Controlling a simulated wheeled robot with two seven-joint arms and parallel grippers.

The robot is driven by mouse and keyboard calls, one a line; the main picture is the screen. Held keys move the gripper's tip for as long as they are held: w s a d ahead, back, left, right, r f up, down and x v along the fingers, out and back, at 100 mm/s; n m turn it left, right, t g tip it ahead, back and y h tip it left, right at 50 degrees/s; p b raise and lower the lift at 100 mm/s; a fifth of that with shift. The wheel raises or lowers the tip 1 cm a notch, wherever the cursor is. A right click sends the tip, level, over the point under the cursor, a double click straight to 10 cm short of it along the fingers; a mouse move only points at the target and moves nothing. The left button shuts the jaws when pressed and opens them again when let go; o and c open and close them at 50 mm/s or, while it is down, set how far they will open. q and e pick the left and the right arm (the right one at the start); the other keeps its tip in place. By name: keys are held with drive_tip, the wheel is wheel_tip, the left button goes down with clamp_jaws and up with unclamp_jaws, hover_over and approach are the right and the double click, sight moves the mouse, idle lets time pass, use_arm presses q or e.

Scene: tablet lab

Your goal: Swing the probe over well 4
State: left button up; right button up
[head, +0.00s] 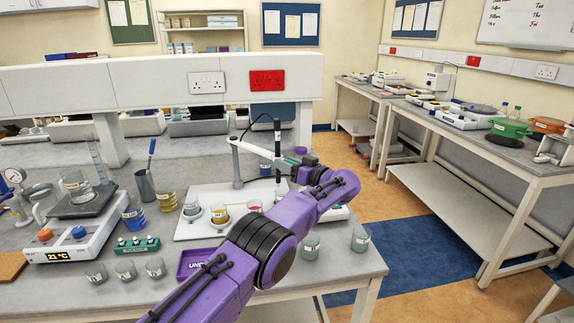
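The probe (277,142) is a dark upright rod with a black cable, hanging from a pale swing arm (258,151) on a grey post (237,165). Below it is a white base plate (189,228) with several small cups; one cup (219,213) holds yellow liquid and another (254,206) holds reddish liquid. Well numbers are too small to read. My purple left arm crosses in front and hides the plate's right part. My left gripper (300,157) is at the right end of the swing arm, beside the probe. Its fingers are too small and covered to judge. My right gripper is out of view.
A hotplate reading 21 °C (68,248), a green rack (137,246), a purple tray (192,263) and several beakers crowd the bench's left and front. Another beaker (361,238) stands near the right edge.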

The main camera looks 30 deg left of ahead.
use_arm(q)
drive_tip(key=b+v, duration=0.3)
drive_tip(key=v, duration=0.7)
drive_tip(key=shift+d, duration=0.2)
